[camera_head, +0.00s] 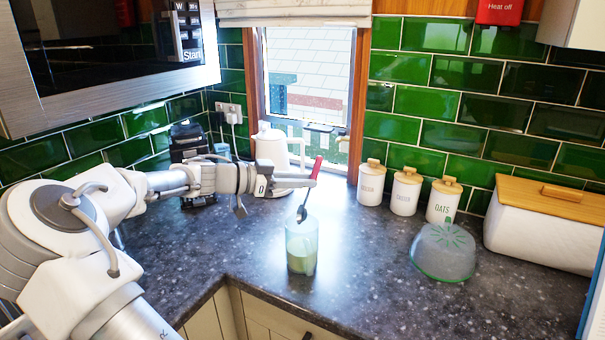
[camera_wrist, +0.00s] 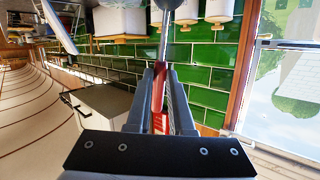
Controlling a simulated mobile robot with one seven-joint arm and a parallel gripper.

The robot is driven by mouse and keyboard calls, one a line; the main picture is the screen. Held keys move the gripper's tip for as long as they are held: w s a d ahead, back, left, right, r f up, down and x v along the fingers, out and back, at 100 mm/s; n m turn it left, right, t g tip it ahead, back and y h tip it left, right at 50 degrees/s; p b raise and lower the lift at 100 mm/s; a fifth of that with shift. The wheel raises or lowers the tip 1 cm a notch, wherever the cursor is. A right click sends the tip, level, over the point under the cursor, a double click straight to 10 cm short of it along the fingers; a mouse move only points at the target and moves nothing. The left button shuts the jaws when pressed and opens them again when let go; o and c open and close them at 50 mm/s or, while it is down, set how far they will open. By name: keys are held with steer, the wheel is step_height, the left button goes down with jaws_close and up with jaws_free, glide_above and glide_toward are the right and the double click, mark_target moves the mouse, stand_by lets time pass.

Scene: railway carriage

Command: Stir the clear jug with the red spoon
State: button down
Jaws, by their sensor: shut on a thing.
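The clear jug (camera_head: 301,245) stands upright on the dark counter, with pale greenish contents in its lower part. My gripper (camera_head: 308,181) is above the jug and shut on the red handle of the spoon (camera_head: 316,168). The spoon hangs slightly tilted, its dark bowl low, at about the height of the jug's rim. I cannot tell whether the bowl is just above or just inside the rim. In the wrist view the red spoon (camera_wrist: 158,88) lies between the fingers of my gripper (camera_wrist: 168,75), its metal stem pointing to the top edge.
A white kettle (camera_head: 272,148) stands behind my gripper by the window. White canisters (camera_head: 404,194) line the back wall. A clear green-patterned dome (camera_head: 443,252) and a white bread bin (camera_head: 540,228) are at right. The counter between jug and dome is clear.

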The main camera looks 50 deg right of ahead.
mark_target(300, 220)
step_height(300, 220, down, 11)
steer(key=b, duration=0.4)
steer(key=shift+f, duration=0.15)
steer(key=shift+w+d+r+p, duration=0.1)
steer(key=shift+w+r+p, duration=0.05)
steer(key=shift+w+p, duration=0.2)
steer(key=shift+w+d+r+p, duration=0.1)
steer(key=shift+w+p, duration=0.1)
steer(key=shift+w, duration=0.2)
steer(key=shift+a+p, duration=0.3)
steer(key=shift+a, duration=0.05)
steer(key=shift+s+a+p, duration=0.45)
steer(key=shift+s+a, duration=0.15)
steer(key=shift+s, duration=0.4)
steer(key=d+b, duration=0.1)
steer(key=d, duration=0.1)
steer(key=d+b, duration=0.1)
steer(key=shift+w+f+b, duration=0.1)
steer(key=shift+f+b, duration=0.15)
steer(key=shift+b, duration=0.1)
steer(key=shift+w, duration=0.35)
steer(key=shift+s+a+r+b, duration=0.1)
steer(key=shift+s+a+b, duration=0.15)
steer(key=shift+a, duration=0.5)
